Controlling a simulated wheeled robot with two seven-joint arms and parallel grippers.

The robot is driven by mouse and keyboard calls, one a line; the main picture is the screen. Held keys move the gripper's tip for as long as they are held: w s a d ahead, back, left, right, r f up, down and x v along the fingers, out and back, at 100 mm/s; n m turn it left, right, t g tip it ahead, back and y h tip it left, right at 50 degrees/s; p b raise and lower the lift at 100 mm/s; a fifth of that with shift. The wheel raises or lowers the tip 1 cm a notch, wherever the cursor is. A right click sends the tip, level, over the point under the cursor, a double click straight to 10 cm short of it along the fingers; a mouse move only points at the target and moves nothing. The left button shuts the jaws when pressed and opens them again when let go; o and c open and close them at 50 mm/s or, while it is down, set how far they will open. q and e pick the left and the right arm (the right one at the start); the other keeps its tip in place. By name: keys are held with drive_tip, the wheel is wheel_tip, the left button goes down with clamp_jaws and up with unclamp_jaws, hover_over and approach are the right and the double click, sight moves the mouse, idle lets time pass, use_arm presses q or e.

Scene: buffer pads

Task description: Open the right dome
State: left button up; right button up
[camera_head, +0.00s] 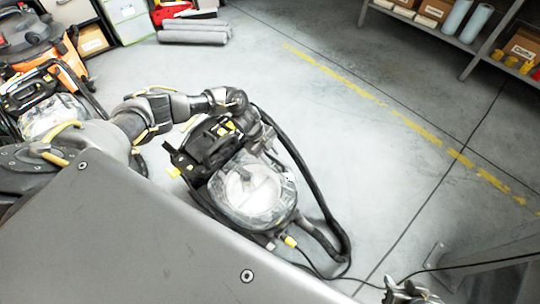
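The right dome (268,200) is a clear, round cover on a black machine in the middle of the head view. It looks lowered over a pale round part. My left arm reaches in from the left, and my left gripper (264,142) is at the dome's upper edge. It blends with the machine's dark parts, so I cannot tell whether its fingers touch or hold anything. My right gripper (408,292) is at the bottom edge, right of the machine and apart from it. It is partly cut off, and its finger opening is unclear.
A similar machine with a clear cover (48,118) stands at the left, partly behind my arm. A black hose (318,190) loops around the right machine. Grey rolls (195,32) lie behind. A shelf (440,35) stands back right. The floor between is clear.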

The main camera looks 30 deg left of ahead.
use_arm(q)
drive_tip(key=shift+d+f, duration=0.1)
drive_tip(key=shift+f, duration=0.05)
clamp_jaws()
